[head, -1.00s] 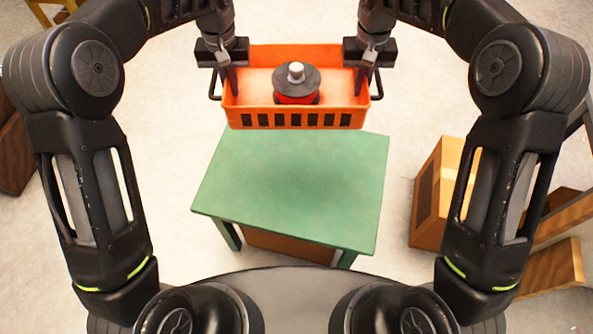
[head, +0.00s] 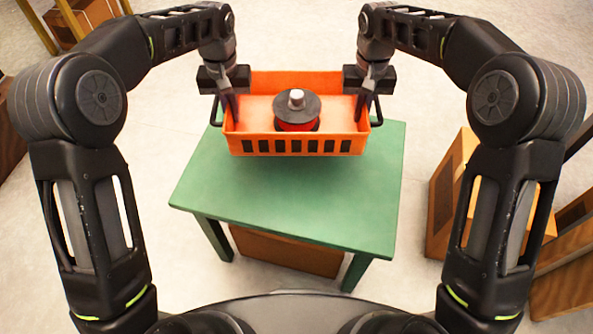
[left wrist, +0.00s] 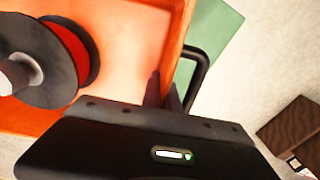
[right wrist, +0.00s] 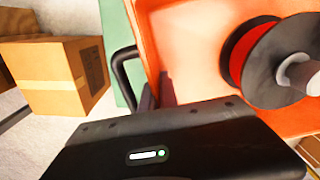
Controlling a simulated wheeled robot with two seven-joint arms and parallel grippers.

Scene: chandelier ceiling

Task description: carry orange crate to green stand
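The orange crate (head: 290,80) hangs level between my two grippers, over the back part of the green stand (head: 290,192) in the head view. A soft shadow below it suggests a gap above the top. Inside the crate sits a black and red spool (head: 297,105) with a pale knob. My left gripper (head: 231,106) is shut on the crate's left end wall beside the black handle; the wall also shows in the left wrist view (left wrist: 178,40). My right gripper (head: 364,104) is shut on the right end wall. The crate's underside is hidden.
A cardboard box (head: 447,195) stands on the floor right of the stand, with wooden boxes beyond it. A brown box (head: 285,250) lies under the stand. The front part of the stand's top is bare.

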